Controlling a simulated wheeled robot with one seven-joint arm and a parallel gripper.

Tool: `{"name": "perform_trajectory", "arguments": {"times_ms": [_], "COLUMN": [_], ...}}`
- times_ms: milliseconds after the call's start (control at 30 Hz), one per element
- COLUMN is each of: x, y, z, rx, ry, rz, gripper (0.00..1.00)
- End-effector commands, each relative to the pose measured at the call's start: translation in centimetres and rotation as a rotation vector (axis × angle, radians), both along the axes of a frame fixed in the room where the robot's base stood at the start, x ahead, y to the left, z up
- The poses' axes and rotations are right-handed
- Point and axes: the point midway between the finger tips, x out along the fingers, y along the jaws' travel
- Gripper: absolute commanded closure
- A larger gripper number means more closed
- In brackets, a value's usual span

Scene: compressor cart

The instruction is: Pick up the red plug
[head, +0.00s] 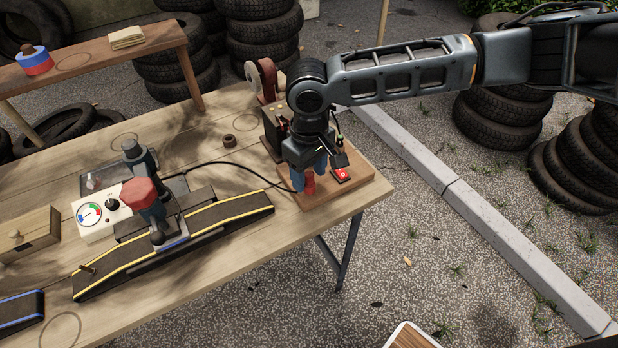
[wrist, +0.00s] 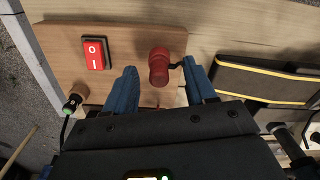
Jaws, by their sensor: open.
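The red plug (wrist: 158,68) stands on a wooden board (wrist: 60,45), with a black cable leaving its side, in the wrist view. In the head view the red plug (head: 309,184) shows just under my gripper (head: 308,178), partly hidden by the fingers. In the wrist view my gripper (wrist: 160,85) is open, with one blue finger on each side of the plug and visible gaps between. The plug looks nearer the right finger. I cannot tell how far down the fingers reach along it.
A red rocker switch (wrist: 95,52) and a black connector with a green ring (wrist: 72,104) sit on the same board. A black ramp with yellow edges (head: 240,208) lies left of the board. A white gauge box (head: 100,212) stands further left on the table.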

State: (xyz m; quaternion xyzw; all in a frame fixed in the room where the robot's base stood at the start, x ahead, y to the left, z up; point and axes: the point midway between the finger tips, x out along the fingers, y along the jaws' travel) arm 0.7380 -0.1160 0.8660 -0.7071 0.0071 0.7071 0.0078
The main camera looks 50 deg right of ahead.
Motion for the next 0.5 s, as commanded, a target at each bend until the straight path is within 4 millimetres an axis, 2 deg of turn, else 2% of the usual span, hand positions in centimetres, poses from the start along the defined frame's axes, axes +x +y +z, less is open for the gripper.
{"name": "perform_trajectory", "arguments": {"times_ms": [100, 300, 500], "x": [-0.02, -0.01, -0.01], "y": [-0.03, -0.04, -0.04], "z": [-0.63, -0.65, -0.64], "rx": [-0.001, -0.001, -0.001], "ry": [0.001, 0.000, 0.000], "rz": [0.000, 0.000, 0.001], "gripper": [0.44, 0.44, 0.64]}}
